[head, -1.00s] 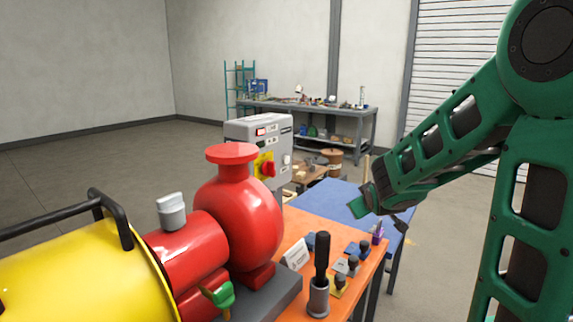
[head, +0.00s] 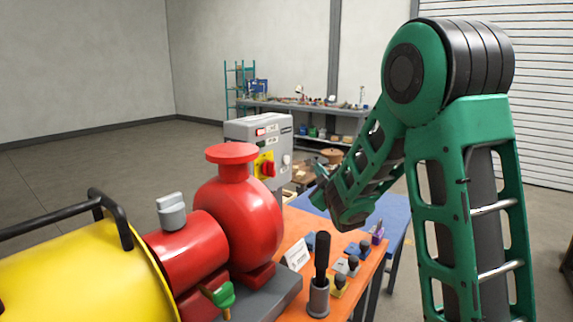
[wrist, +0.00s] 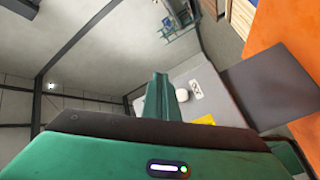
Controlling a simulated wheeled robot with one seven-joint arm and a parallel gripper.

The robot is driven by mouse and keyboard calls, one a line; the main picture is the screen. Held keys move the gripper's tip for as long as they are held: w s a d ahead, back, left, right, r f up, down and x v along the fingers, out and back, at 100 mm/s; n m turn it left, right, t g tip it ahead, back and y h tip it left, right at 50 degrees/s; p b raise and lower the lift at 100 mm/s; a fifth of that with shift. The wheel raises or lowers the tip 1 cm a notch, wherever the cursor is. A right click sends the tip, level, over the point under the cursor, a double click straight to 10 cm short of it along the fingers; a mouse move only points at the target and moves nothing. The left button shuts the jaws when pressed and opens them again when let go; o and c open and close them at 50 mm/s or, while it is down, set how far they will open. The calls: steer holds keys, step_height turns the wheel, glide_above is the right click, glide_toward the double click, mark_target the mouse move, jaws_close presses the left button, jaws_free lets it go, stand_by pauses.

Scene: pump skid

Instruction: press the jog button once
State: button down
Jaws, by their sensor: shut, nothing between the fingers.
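The grey control box (head: 258,132) stands behind the red pump, its front facing right. A pale round button (head: 286,159) is on its front, right of the red switch (head: 268,168) on a yellow plate. In the wrist view a pale round button (wrist: 182,95) lies just right of my fingertips, beside a white label (wrist: 196,90); I cannot read it. This looks like the jog button. My gripper (head: 319,183) is right of the box, apart from it in the head view. In the wrist view its fingers (wrist: 158,80) are together and empty; contact cannot be told.
The red pump (head: 238,215) and yellow motor cover (head: 85,265) fill the left front. The orange bench (head: 300,222) carries a white sign (head: 296,254), a black-handled tool in a grey cup (head: 318,297) and several small knobbed blocks. A blue table (head: 395,207) stands behind.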

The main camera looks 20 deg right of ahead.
steer(key=shift+w, duration=0.1)
steer(key=w+a, duration=0.5)
steer(key=w, duration=0.2)
stand_by(0.4)
steer(key=shift+a, duration=0.1)
stand_by(1.9)
steer(key=shift+w+a, duration=0.2)
steer(key=shift+w, duration=0.05)
steer(key=shift+w+a, duration=0.3)
steer(key=shift+w, duration=0.05)
stand_by(1.0)
steer(key=shift+s+d, duration=0.55)
steer(key=shift+s, duration=0.15)
steer(key=shift+s+d, duration=0.75)
steer(key=shift+s, duration=0.3)
steer(key=shift+s+d, duration=0.7)
steer(key=shift+s, duration=0.3)
